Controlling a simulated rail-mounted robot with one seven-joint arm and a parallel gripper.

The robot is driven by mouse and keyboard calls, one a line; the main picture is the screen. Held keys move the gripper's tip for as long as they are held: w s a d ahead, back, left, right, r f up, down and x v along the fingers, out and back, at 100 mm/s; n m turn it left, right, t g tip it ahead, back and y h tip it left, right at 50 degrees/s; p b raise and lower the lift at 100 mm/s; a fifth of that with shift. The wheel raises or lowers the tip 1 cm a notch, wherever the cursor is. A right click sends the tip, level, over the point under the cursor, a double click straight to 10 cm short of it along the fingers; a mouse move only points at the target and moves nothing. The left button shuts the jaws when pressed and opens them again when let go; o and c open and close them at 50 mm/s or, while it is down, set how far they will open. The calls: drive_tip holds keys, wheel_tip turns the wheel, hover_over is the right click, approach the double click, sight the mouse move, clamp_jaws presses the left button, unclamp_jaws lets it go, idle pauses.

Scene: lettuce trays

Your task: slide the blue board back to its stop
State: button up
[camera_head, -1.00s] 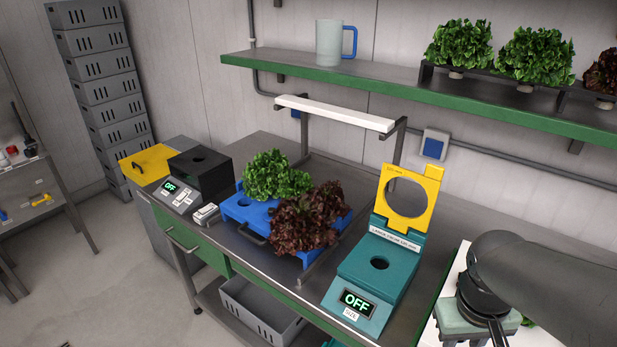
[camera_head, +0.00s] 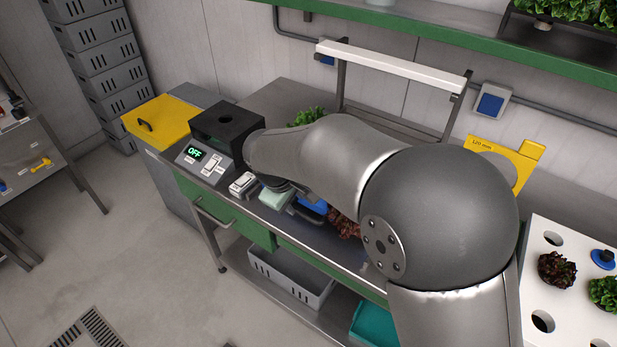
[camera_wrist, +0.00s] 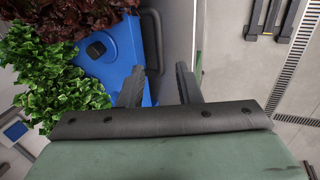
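The blue board (camera_head: 314,208) shows only in part in the head view, where my arm hides most of it. In the wrist view the blue board (camera_wrist: 122,55) lies at upper left, carrying a green lettuce (camera_wrist: 42,85) and a dark red lettuce (camera_wrist: 65,15). Its dark bar handle (camera_wrist: 158,40) stands along its edge. My gripper (camera_wrist: 159,66) is open, its two fingers apart, with the handle's lower end appearing between the tips. I cannot tell whether they touch it. The board's stop cannot be made out.
A white lamp bar on posts (camera_head: 395,62) stands behind. A yellow plate (camera_head: 505,160) and white planting tray (camera_head: 535,235) are to the right.

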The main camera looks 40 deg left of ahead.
sight(303, 214)
drive_tip(key=b+x, duration=0.4)
drive_tip(key=x, duration=0.6)
drive_tip(key=shift+d, duration=0.15)
drive_tip(key=shift+r, duration=0.3)
clamp_jaws()
drive_tip(key=shift+f, duration=0.15)
drive_tip(key=shift+w+p, duration=0.35)
drive_tip(key=shift+w, duration=0.2)
drive_tip(key=w+p, duration=0.2)
drive_tip(key=w, duration=0.6)
drive_tip(key=w+p, duration=0.2)
drive_tip(key=w, duration=0.7)
drive_tip(key=w+a+p, duration=0.1)
drive_tip(key=w+p, duration=0.1)
drive_tip(key=w, duration=0.7)
drive_tip(key=shift+w+a+f+p, duration=0.1)
drive_tip(key=shift+f+p, duration=0.05)
drive_tip(key=shift+p, duration=0.15)
drive_tip(key=shift+w, duration=0.15)
drive_tip(key=shift+o, duration=0.6)
unclamp_jaws()
